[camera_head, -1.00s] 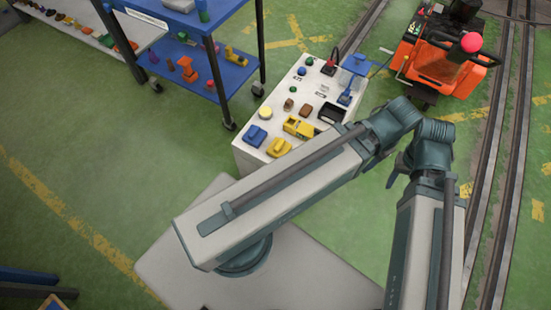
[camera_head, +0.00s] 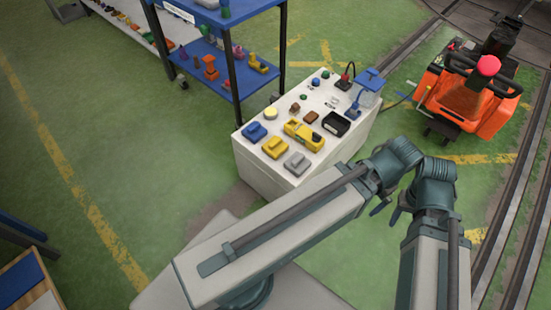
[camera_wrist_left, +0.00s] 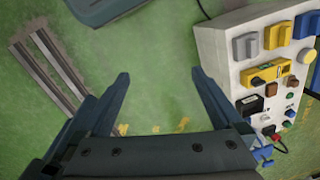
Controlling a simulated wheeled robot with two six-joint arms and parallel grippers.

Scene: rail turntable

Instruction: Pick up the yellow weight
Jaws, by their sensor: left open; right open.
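The yellow weight (camera_head: 275,147) lies on top of the white console (camera_head: 262,180), between a blue weight (camera_head: 254,132) and a grey weight (camera_head: 297,163). In the left wrist view the yellow weight (camera_wrist_left: 278,37) shows at the upper right, to the right of the left gripper.
An orange vehicle (camera_head: 455,100) stands to the right beside rails. The green floor left of the console is clear.

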